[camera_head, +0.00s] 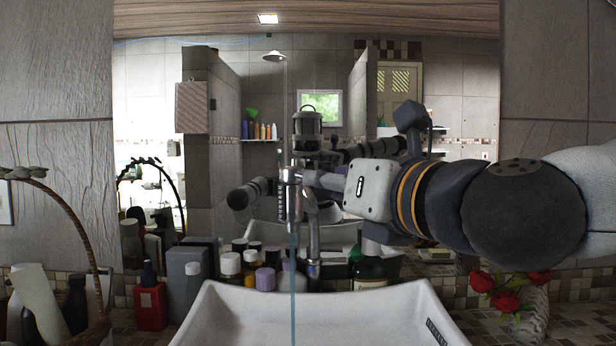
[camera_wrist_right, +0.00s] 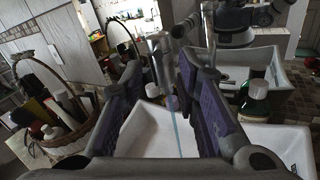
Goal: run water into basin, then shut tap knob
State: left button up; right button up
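The metal tap (camera_head: 313,240) stands at the back of the white basin (camera_head: 240,315), partly covered by my right arm. A thin bluish stream of water (camera_head: 293,270) falls from its spout into the basin. In the right wrist view the tap (camera_wrist_right: 160,58) is seen between the fingers, and the stream (camera_wrist_right: 173,108) runs below it. My right gripper (camera_wrist_right: 158,75) is open, its purple-padded fingers apart near the tap's top. I cannot tell whether it touches the tap. The tap knob cannot be made out clearly. My left gripper shows directly in neither view.
Bottles and jars (camera_head: 230,265) crowd the counter behind the basin, with a red bottle (camera_head: 150,305) at left. A wicker basket (camera_head: 95,265) stands far left, red flowers (camera_head: 507,295) at right. A large mirror (camera_head: 450,80) behind reflects the room and me.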

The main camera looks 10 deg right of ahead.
aim_at(297, 176)
jog(key=x, duration=0.6)
jog(key=shift+a+f+b, duration=0.1)
jog(key=shift+f+b, duration=0.1)
jog(key=shift+b, duration=0.15)
jog(key=shift+w+a+r, duration=0.15)
jog(key=shift+w, duration=0.3)
jog(key=shift+r, duration=0.1)
grip_shut()
